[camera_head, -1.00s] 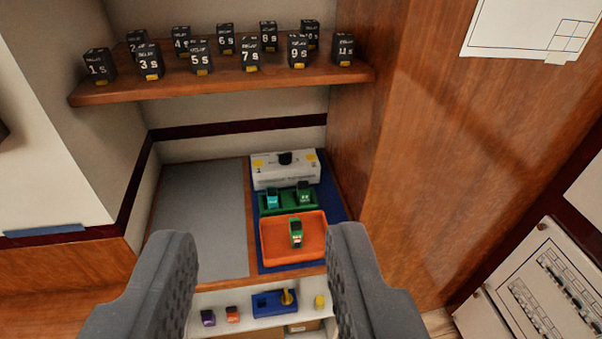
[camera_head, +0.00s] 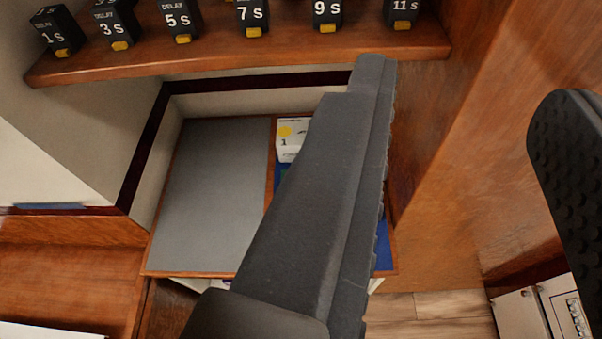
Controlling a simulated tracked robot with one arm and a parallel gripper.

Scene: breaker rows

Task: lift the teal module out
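My gripper (camera_head: 467,90) is open and empty, its two dark grey fingers wide apart. The left finger crosses the middle of the view and covers most of the blue mat (camera_head: 382,246). The teal module is not visible now; the green holder it sat in a second ago and the orange tray are also hidden, in the area behind that finger. Only the left end of the white device (camera_head: 291,140) with a yellow patch shows beside the finger.
A wooden shelf (camera_head: 230,68) with several black numbered delay blocks runs across the top. A bare grey panel (camera_head: 212,195) lies left of the blue mat. A wooden wall (camera_head: 450,170) stands on the right. A white panel box (camera_head: 545,310) is at lower right.

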